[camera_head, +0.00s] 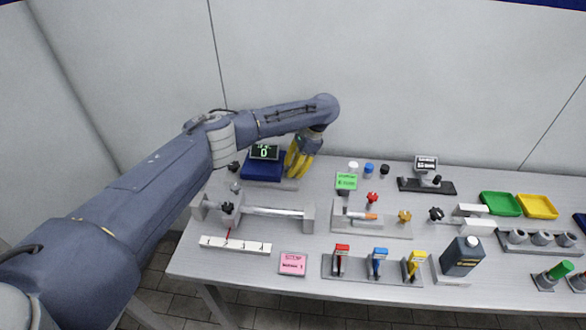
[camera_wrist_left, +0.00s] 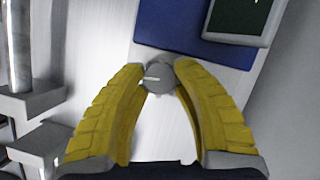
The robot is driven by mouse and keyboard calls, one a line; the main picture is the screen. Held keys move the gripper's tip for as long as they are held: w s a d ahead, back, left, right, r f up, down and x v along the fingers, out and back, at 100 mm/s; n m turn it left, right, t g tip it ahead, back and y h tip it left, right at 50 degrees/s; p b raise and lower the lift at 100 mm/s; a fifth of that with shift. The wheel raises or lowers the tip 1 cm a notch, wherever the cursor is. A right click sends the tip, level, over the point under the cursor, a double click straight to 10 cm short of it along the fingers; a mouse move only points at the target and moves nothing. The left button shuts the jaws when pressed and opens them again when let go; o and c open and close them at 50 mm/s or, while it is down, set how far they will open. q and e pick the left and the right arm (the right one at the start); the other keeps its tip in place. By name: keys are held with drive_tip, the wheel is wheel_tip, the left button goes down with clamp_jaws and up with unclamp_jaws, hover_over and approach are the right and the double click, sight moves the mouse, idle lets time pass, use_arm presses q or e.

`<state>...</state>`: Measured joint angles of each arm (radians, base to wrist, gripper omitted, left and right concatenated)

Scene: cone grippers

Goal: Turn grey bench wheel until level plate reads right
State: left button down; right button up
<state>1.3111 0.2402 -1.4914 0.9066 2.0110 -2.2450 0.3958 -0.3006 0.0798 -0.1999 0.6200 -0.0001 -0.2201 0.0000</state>
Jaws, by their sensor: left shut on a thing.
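My left gripper (camera_head: 297,173) has yellow fingers and reaches down at the back left of the bench. In the left wrist view its fingertips (camera_wrist_left: 158,72) are shut on a small round grey wheel (camera_wrist_left: 157,77) with a pale mark on its face. In the head view the fingers hide that wheel. Beside it is a blue unit (camera_head: 262,171) with a dark display plate (camera_head: 264,152) showing a green 0 and small text that I cannot read. The blue unit (camera_wrist_left: 190,25) and the display's dark edge (camera_wrist_left: 238,17) also show in the left wrist view.
A rail fixture (camera_head: 275,211) with a black knob and a scale strip (camera_head: 235,246) lie in front.

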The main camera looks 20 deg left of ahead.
use_arm(q)
drive_tip(key=shift+n, duration=0.6)
drive_tip(key=c, duration=1.1)
unclamp_jaws()
drive_tip(key=shift+c, duration=0.2)
drive_tip(key=v, duration=1.2)
drive_tip(key=shift+o, duration=0.3)
drive_tip(key=shift+w+a, duration=0.1)
drive_tip(key=shift+w, duration=0.05)
